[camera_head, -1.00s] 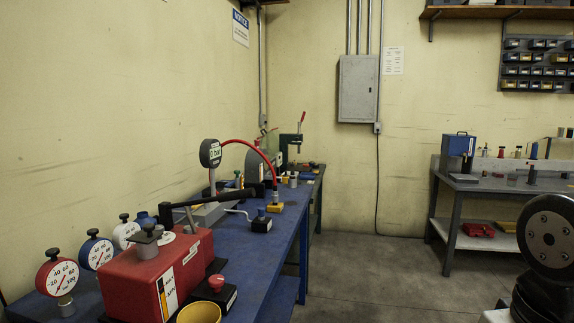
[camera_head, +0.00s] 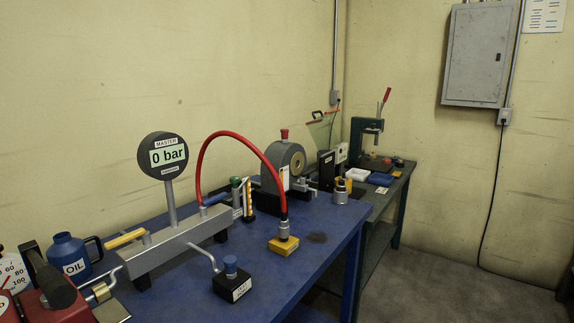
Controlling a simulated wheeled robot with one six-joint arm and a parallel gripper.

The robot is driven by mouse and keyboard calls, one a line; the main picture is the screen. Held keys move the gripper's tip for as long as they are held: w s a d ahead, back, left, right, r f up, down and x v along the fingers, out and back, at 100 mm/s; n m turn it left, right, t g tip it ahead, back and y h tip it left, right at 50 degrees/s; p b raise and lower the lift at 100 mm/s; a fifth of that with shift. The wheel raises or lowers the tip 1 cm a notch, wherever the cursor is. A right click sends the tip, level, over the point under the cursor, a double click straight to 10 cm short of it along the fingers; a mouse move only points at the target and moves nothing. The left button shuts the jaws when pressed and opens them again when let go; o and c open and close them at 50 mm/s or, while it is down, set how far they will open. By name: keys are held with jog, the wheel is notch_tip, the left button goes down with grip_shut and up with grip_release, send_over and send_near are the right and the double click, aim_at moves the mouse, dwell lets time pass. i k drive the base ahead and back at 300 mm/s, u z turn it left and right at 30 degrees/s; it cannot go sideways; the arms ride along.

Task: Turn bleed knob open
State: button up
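A blue knob (camera_head: 230,262) stands on a small black box (camera_head: 232,286) near the bench's front edge. The box has a white label too small to read, so I cannot tell for sure that this is the bleed knob. A bent silver pipe (camera_head: 204,253) runs from the box to a long grey manifold block (camera_head: 170,243). A round master gauge (camera_head: 166,156) on a post above the block reads 0 bar. My gripper is not in view.
The blue bench (camera_head: 300,263) carries a blue oil can (camera_head: 72,257), a yellow block (camera_head: 284,247) with a red hose (camera_head: 220,137), and a grey round device (camera_head: 283,165). Red equipment (camera_head: 60,311) is at the lower left. Floor (camera_head: 450,285) is clear at right.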

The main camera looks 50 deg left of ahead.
aim_at(234, 181)
jog(key=u, duration=0.2)
jog(key=i, duration=1.05)
jog(key=u, duration=1.6)
jog(key=i, duration=0.9)
jog(key=u, duration=0.9)
